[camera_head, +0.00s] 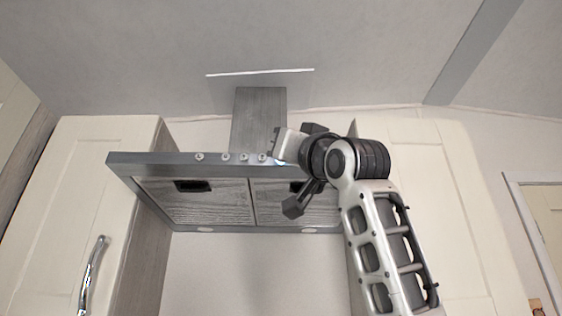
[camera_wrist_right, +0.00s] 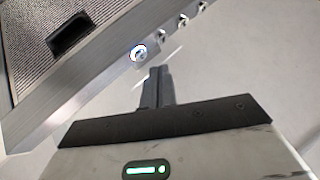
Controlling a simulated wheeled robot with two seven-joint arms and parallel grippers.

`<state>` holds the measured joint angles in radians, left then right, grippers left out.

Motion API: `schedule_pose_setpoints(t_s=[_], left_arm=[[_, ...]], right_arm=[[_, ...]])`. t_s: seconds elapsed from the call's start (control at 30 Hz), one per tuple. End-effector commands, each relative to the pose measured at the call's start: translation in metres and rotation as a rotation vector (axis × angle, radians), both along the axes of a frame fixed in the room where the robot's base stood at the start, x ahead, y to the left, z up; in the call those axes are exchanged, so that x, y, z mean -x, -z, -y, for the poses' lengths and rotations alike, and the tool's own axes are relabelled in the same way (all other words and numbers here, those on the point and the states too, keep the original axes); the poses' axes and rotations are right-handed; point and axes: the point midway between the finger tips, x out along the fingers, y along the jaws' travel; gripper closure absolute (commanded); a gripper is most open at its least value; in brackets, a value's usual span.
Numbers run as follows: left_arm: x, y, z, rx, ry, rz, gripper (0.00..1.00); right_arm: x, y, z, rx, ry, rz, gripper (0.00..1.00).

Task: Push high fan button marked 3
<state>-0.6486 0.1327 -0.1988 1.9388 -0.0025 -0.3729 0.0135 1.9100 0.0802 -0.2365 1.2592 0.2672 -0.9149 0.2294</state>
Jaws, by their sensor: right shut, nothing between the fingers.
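The range hood (camera_head: 180,161) is mounted between two cabinets, with a row of small round buttons (camera_head: 226,157) along its front edge. The button at the right end of the row is lit bluish white; it also shows as a lit button (camera_wrist_right: 138,53) in the right wrist view. I cannot read the numbers, so I cannot tell which button is marked 3. My right gripper (camera_head: 277,143) is at the hood's front edge by the right end of the row. Its fingers (camera_wrist_right: 157,76) are shut and empty, appearing close to the lit button; contact is not clear. My left gripper is not in view.
A grey chimney duct (camera_head: 258,115) rises behind the hood. Cream cabinets stand at the left (camera_head: 95,190) and right (camera_head: 440,200), the left one with a metal handle (camera_head: 93,275). Filter panels (camera_head: 205,203) form the hood's underside. The space before the left buttons is clear.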

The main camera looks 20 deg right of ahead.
Motion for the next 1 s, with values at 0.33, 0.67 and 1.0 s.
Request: schedule_pose_setpoints(t_s=[0.33,0.67,1.0], left_arm=[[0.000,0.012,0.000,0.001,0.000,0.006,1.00],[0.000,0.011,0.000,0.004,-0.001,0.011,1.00],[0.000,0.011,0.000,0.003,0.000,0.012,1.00]], right_arm=[[0.035,0.002,-0.010,0.000,-0.001,0.003,1.00],[0.047,0.000,-0.013,0.000,0.000,0.001,1.00],[0.046,0.000,-0.013,-0.001,0.001,0.001,1.00]])
